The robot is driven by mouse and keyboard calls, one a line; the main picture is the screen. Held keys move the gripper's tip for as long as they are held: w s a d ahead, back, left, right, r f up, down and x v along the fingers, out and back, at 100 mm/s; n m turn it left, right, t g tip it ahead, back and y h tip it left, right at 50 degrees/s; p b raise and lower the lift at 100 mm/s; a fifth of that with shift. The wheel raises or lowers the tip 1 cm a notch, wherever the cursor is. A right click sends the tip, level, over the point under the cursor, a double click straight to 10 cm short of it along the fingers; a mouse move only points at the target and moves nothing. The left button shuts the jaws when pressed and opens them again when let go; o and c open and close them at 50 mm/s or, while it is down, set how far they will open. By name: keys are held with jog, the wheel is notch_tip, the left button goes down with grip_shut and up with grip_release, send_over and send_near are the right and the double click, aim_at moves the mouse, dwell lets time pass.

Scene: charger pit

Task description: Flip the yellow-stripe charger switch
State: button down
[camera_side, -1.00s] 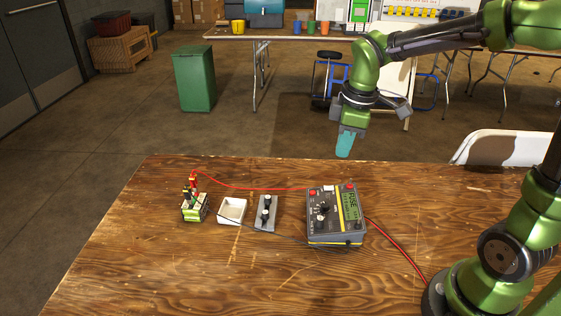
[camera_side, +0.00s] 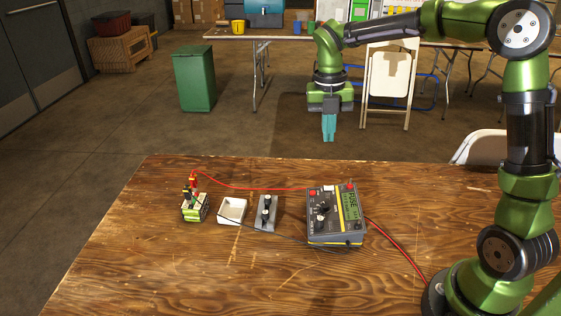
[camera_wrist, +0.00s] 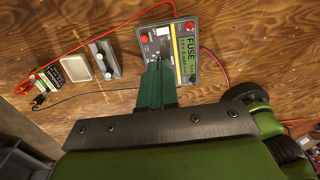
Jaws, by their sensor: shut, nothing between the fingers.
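The grey charger (camera_side: 337,214) with a yellow stripe (camera_side: 338,217) lies on the wooden table, right of centre. Its green screen (camera_side: 352,205) reads "FUSE", and a dark knob (camera_side: 323,208) sits on its face. In the wrist view the charger (camera_wrist: 185,47) is partly covered by my fingers, so its switch is not clearly visible. My gripper (camera_side: 329,137) points down with teal fingers together and empty, above and apart from the charger. In the wrist view the fingertips (camera_wrist: 158,66) overlap the charger's lower left part.
A grey block with two knobs (camera_side: 266,213), a white tray (camera_side: 232,211) and a small battery pack (camera_side: 195,207) stand left of the charger. A red cable (camera_side: 250,188) and a black cable run between pack and charger. The table front is clear.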

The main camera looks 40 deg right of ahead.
aim_at(326, 187)
dwell(0.3)
jog(key=f, duration=1.4)
jog(key=shift+s+d, duration=0.3)
